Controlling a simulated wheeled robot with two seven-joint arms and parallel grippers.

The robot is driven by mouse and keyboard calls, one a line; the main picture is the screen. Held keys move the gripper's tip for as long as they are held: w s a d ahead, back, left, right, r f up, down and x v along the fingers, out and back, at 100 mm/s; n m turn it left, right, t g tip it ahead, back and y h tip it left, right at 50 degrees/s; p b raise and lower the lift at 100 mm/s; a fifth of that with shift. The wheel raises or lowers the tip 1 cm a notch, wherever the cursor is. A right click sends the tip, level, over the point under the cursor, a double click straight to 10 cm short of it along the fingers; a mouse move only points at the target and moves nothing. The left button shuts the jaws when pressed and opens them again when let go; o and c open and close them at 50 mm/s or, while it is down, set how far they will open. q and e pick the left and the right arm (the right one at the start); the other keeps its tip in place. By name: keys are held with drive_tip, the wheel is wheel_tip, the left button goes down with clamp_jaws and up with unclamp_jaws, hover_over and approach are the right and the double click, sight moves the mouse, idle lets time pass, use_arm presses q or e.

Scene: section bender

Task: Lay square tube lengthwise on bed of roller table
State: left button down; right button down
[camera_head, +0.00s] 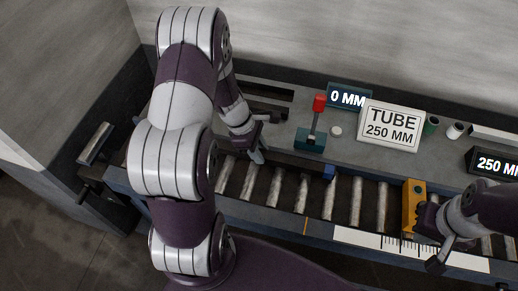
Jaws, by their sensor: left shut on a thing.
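A dark square tube (300,163) with a blue end (328,172) lies roughly lengthwise along the back side of the roller table's bed (290,190). Whether it touches the rollers or hangs just above them, I cannot tell. My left gripper (258,146) is shut on the tube near its left end, and the hand and arm hide that end. My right gripper (432,238) is at the right, over the front of the bed beside a yellow block (411,207). Its fingers look apart, with nothing seen between them.
A white scale (385,243) runs along the front right edge. Behind the bed stand a red-topped lever (318,110), a "0 MM" display (348,96), a "TUBE 250 MM" sign (391,127), small cups (431,125) and a "250 MM" display (495,163). The middle rollers are bare.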

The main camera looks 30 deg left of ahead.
use_arm(q)
drive_tip(key=shift+f+b, duration=0.35)
drive_tip(key=c, duration=0.7)
unclamp_jaws()
drive_tip(key=shift+c, duration=0.2)
drive_tip(key=shift+s+r, duration=0.1)
drive_tip(key=shift+s, duration=0.05)
drive_tip(key=shift+w+a+r, duration=0.1)
drive_tip(key=shift+w, duration=0.1)
drive_tip(key=v, duration=1.2)
drive_tip(key=shift+s+p, duration=0.35)
drive_tip(key=shift+p, duration=0.05)
